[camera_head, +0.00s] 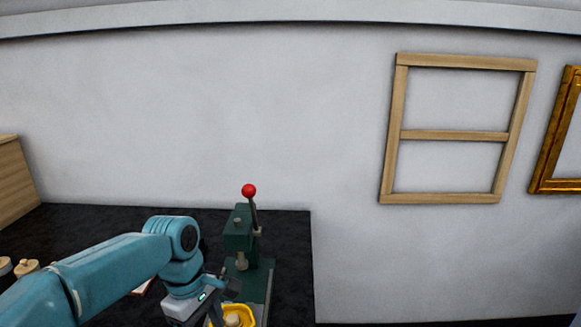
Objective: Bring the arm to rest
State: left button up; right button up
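My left arm, teal, comes in from the lower left. Its grey wrist and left gripper (222,303) are at the bottom of the view, in front of the green press. The dark fingers point down and right, beside a yellow piece (247,312) with a pale round part in it. The bottom edge cuts off the gripper and the piece, so I cannot tell whether the fingers are open or touch it. My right gripper is not in view.
A dark green press (238,232) with a red-knobbed lever (249,191) stands on the black tabletop (290,235). Small wooden pieces (26,267) lie at the left, below a wooden box (12,180). A wooden frame (397,125) and a gilt frame (553,140) hang on the wall.

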pick_arm(q)
jog(key=s+a+f+g+h, duration=0.15)
jog(key=s+f, duration=0.35)
jog(key=f, duration=0.5)
jog(key=s+f+g+y, duration=0.1)
jog(key=s+f+g, duration=0.3)
jog(key=f, duration=0.6)
jog(key=s+d+f+m+t+h, duration=0.1)
jog(key=s+d+f+m+t, duration=0.1)
jog(key=s+f+m, duration=0.3)
jog(key=s+d+f+m+t+h, duration=0.1)
jog(key=s+d+f+m+t, duration=0.2)
jog(key=s+f+m, duration=0.3)
notch_tip(320, 180, down, 3)
jog(key=shift+s+r+t, duration=0.1)
jog(key=shift+s+t, duration=0.35)
jog(key=shift+t, duration=0.3)
jog(key=shift+d, duration=0.1)
